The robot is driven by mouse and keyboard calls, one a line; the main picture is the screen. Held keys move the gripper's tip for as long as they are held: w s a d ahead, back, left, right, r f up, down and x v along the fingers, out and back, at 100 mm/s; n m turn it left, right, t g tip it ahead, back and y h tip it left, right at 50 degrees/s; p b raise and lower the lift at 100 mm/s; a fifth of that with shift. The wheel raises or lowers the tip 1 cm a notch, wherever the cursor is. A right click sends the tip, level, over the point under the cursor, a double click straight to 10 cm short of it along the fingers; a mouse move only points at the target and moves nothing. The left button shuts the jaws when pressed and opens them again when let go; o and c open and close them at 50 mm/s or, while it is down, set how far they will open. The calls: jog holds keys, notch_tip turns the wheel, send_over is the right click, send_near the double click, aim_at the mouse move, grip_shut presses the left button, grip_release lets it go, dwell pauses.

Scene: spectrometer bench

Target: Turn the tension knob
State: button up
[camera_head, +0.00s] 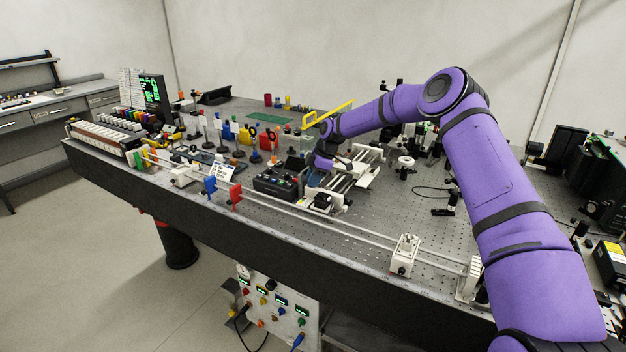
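My purple arm reaches from the right over the bench, and its end, my gripper (312,182), is low over the middle of the bench. It is small and dark here, so its fingers and any contact are hard to make out. It is beside a white and grey rail mechanism (360,168) and just right of a black control box (275,183) with small coloured knobs on top. I cannot tell which knob is the tension knob. A front panel (280,303) below the bench edge also carries several coloured knobs and small green displays.
The perforated bench (380,215) is crowded with optics mounts at the back. A long pale rail (350,236) runs along its front, with red (236,196) and blue (210,187) pieces. A yellow bar (333,112) stands behind my forearm.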

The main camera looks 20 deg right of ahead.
jog(key=o, duration=0.4)
jog(key=shift+d, duration=0.1)
jog(key=v, duration=1)
jog(key=shift+d+r, duration=0.1)
jog(key=shift+r, duration=0.25)
